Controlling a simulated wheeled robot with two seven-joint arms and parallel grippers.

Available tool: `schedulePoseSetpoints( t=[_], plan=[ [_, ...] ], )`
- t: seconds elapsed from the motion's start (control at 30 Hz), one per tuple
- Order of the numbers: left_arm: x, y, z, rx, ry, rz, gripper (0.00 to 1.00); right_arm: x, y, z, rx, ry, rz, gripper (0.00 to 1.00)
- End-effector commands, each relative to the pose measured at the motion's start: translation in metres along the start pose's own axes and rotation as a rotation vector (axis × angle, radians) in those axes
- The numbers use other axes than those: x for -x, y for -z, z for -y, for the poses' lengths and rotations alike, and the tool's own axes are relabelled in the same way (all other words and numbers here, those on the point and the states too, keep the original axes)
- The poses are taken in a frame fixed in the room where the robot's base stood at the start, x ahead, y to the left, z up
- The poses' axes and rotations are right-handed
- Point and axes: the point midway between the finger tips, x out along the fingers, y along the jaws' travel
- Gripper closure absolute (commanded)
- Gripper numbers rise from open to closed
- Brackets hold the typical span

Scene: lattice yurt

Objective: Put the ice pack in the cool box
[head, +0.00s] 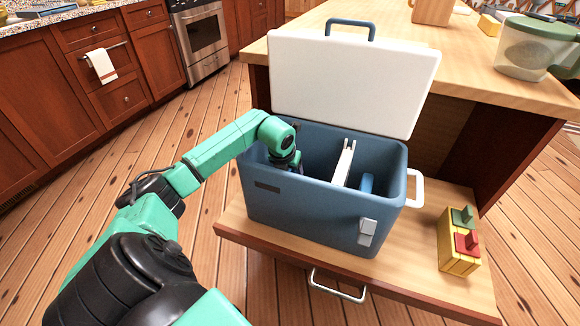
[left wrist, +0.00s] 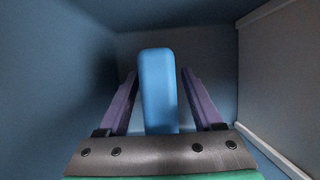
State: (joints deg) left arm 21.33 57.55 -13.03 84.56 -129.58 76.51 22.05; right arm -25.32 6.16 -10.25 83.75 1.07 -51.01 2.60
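The blue cool box (head: 310,215) stands open on a pulled-out wooden drawer or shelf, its white lid (head: 350,80) raised at the back. A white divider (head: 344,165) splits its inside. My left arm reaches into the left compartment, and its gripper is mostly hidden there in the head view. In the left wrist view, a light blue ice pack (left wrist: 158,90) stands upright between the purple fingers of my left gripper (left wrist: 160,85). Narrow gaps show on both sides, so the fingers are open around it. My right gripper is not in view.
Another blue object (head: 366,183) sits in the right compartment, partly hidden. A yellow block with green and red tops (head: 459,240) stands right of the box. A green-lidded clear container (head: 535,48) is on the wooden counter (head: 470,75) behind.

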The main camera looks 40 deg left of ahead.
Motion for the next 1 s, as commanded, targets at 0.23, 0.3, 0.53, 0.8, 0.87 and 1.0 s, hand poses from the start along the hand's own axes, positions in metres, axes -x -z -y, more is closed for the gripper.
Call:
schedulePoseSetpoints(
  t=[0.23, 0.3, 0.53, 0.8, 0.87, 1.0],
  plan=[
    [0.007, -0.002, -0.001, 0.000, -0.001, 0.002, 0.33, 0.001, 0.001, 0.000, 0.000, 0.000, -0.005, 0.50],
    [0.020, -0.003, -0.001, -0.002, -0.001, 0.004, 0.33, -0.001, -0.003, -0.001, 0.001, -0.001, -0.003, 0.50],
    [0.083, -0.002, -0.001, -0.003, -0.003, 0.003, 0.33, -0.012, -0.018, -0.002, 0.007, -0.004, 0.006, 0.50],
    [0.121, -0.001, 0.000, 0.000, 0.000, 0.000, 0.33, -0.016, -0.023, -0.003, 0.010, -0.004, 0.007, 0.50],
    [0.122, -0.001, 0.000, 0.000, 0.000, 0.000, 0.33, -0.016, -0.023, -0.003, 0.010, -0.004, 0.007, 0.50],
    [0.122, -0.001, 0.000, 0.000, 0.000, 0.000, 0.33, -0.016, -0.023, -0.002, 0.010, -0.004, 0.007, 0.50]
  ],
)
